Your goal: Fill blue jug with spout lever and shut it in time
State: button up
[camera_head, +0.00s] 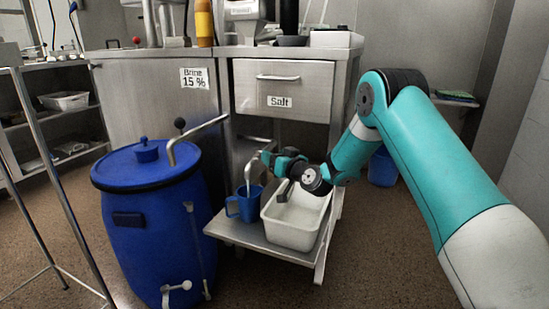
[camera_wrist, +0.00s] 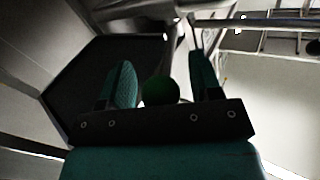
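The blue jug (camera_head: 246,205) stands upright on a low metal shelf, its handle to the left. The curved metal spout (camera_head: 252,168) comes down over the jug's mouth. I cannot tell whether liquid is flowing, and the jug's inside is hidden. My gripper (camera_head: 268,158) is beside the spout, above the jug and the white tub. In the wrist view my gripper's two teal fingers (camera_wrist: 160,80) stand apart. A dark round knob (camera_wrist: 160,91), seemingly the spout lever's end, shows between them, with a gap on each side. Its lower part is hidden behind the gripper.
A white tub (camera_head: 292,231) stands right of the jug on the metal shelf (camera_head: 238,233). A large blue barrel (camera_head: 150,225) with a bent metal pipe (camera_head: 197,138) stands close on the left. The steel cabinet with a "Salt" drawer (camera_head: 285,88) is behind.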

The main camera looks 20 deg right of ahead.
jog(key=b+v, duration=0.8)
jog(key=v, duration=0.9)
jog(key=shift+s+b, duration=0.25)
jog(key=shift+b, duration=0.15)
jog(key=shift+a+r, duration=0.1)
